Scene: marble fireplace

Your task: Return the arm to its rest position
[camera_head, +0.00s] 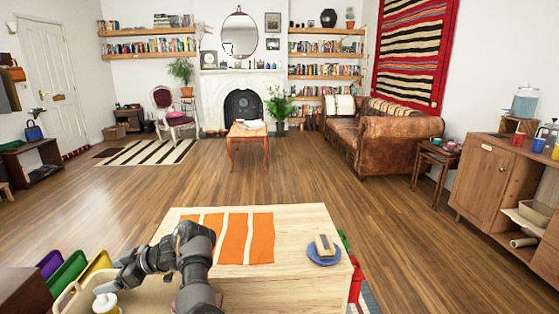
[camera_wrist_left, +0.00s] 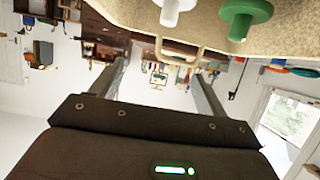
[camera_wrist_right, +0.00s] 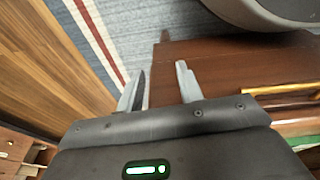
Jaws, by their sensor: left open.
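My left arm comes in at the bottom of the head view and bends over the left end of the light wooden table (camera_head: 270,285). Its gripper (camera_head: 120,280) points left, above a beige container (camera_head: 68,298). In the left wrist view the two fingers of this gripper (camera_wrist_left: 160,70) stand wide apart with nothing between them. My right gripper (camera_wrist_right: 160,68) shows only in the right wrist view. Its fingers are apart and empty, close to a brown wooden surface (camera_wrist_right: 230,60). The right arm is not seen in the head view.
A white-topped bottle (camera_head: 105,303) is by the beige container. Coloured bins (camera_head: 68,270) stand to the left. Open floor (camera_head: 330,185) lies beyond the table.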

